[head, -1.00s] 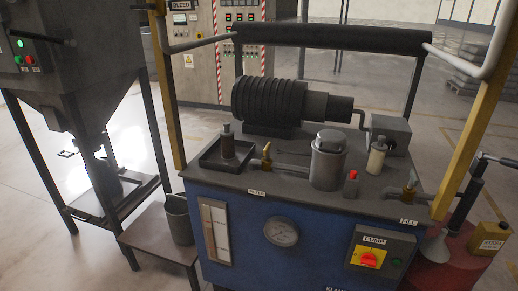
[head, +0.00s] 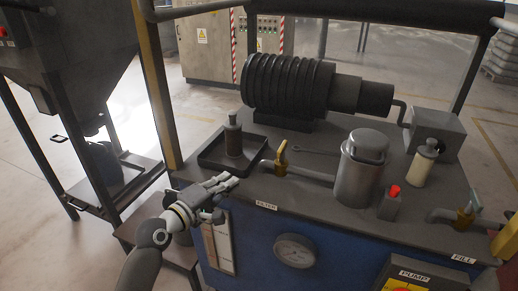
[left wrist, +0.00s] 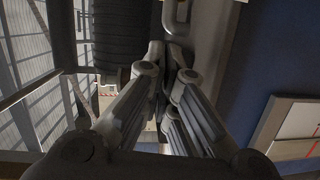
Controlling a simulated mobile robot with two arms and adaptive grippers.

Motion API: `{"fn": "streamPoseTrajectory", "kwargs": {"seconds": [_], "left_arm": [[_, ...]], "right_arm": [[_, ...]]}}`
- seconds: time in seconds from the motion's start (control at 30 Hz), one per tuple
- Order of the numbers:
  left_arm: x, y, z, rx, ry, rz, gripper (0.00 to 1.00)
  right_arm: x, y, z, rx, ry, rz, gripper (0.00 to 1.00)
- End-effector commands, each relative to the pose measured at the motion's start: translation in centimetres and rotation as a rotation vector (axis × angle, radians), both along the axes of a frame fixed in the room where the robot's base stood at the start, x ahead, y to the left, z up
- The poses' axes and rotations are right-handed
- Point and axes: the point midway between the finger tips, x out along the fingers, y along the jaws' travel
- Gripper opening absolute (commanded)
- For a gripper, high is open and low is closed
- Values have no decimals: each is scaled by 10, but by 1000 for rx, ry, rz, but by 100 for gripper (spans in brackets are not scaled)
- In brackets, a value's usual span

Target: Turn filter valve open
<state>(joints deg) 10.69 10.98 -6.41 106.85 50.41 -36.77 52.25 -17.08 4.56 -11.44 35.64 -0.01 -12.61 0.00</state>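The filter valve (head: 281,158) has a yellow handle that stands up, slightly tilted, on a grey pipe behind the FILTER label (head: 266,206). The pipe leads to a grey metal canister (head: 360,168). My left gripper (head: 233,182) is at the front left edge of the bench top, left of and nearer than the valve, not touching it. In the left wrist view its fingers (left wrist: 166,52) come together at the tips with nothing seen between them. The valve handle cannot be made out in that view. My right gripper is not in view.
A dark tray (head: 210,163) with a grey bottle (head: 233,136) lies behind my left gripper. A red button (head: 394,191), a pale bottle (head: 423,163) and a second yellow valve (head: 466,215) by the FILL label are at right. A large ribbed motor (head: 290,88) stands at the back.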

Motion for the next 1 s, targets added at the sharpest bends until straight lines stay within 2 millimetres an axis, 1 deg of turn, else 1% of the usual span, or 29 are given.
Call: {"fn": "streamPoseTrajectory", "kwargs": {"seconds": [0.03,0.1,0.2,0.37,0.7,0.87,0.9,1.0], "left_arm": [[4,0,15,-45,-13,-2,0],[6,0,29,-91,-22,-6,0],[11,-2,36,-117,-26,-8,0],[26,-12,37,-118,-26,-8,0],[75,-43,36,-114,-25,-7,0],[94,-55,35,-114,-25,-7,0],[90,-63,37,-115,-23,-10,0],[85,-76,36,-115,-23,-9,0]], "right_arm": [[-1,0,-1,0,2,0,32],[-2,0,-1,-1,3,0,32],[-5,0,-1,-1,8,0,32],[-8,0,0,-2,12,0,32],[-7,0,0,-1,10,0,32],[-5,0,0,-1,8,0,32],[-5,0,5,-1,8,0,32],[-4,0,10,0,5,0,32]]}}
